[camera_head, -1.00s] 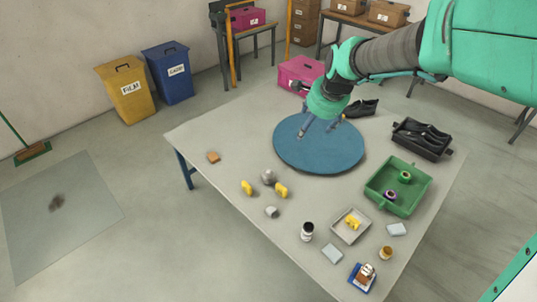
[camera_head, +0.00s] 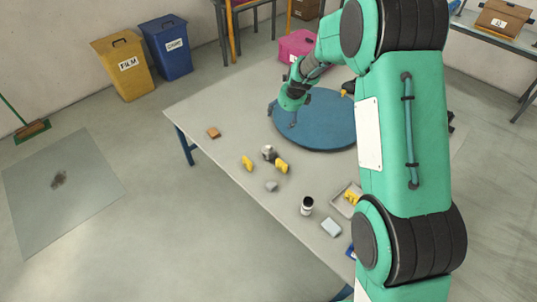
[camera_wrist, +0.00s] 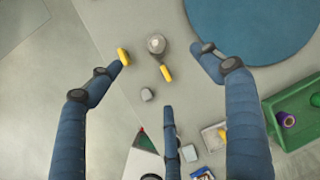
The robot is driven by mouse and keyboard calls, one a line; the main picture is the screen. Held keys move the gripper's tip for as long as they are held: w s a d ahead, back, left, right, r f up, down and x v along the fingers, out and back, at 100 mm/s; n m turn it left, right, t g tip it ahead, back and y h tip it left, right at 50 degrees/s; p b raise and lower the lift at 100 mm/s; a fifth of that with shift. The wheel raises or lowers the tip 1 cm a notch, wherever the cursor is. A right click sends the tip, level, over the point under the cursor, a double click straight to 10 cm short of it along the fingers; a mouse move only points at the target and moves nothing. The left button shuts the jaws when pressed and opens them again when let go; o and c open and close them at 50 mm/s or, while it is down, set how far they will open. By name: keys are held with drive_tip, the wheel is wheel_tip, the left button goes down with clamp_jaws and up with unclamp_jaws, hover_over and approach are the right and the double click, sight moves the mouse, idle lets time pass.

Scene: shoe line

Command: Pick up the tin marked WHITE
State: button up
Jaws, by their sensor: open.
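No lettering reading WHITE is legible, so I cannot tell which thing is the marked tin. A rounded grey object (camera_head: 268,152) stands on the table between two yellow pieces (camera_head: 248,163); it also shows in the wrist view (camera_wrist: 156,43). A small dark-capped bottle or jar with a pale label (camera_head: 307,206) stands nearer the front edge, its print too small to read. My gripper (camera_head: 282,116) is over the left part of the blue round mat. In the wrist view my gripper (camera_wrist: 165,75) has its fingers spread, empty, with the grey object and a yellow piece showing between them.
The blue mat (camera_head: 318,130) lies at the table's back. A small grey lump (camera_head: 271,186), an orange-brown block (camera_head: 213,133) and a pale block (camera_head: 331,227) lie around. A grey tray (camera_head: 340,204) and a green tray (camera_wrist: 292,97) are at right. My arm hides the table's right side.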

sight(269, 149)
drive_tip(key=w+a+f+m, duration=0.2)
drive_tip(key=f+m, duration=0.1)
drive_tip(key=f, duration=0.8)
drive_tip(key=w+a+f+m, duration=0.2)
drive_tip(key=w+f+m, duration=0.1)
drive_tip(key=f, duration=0.8)
drive_tip(key=shift+w+f+m, duration=0.35)
drive_tip(key=shift+f+m, duration=0.05)
drive_tip(key=shift+m, duration=0.2)
drive_tip(key=shift+b+x, duration=0.8)
drive_tip(key=shift+x, duration=3.5)
drive_tip(key=shift+s+a+f, duration=0.1)
drive_tip(key=shift+b+x, duration=0.65)
drive_tip(key=shift+x, duration=1.9)
drive_tip(key=shift+a, duration=0.1)
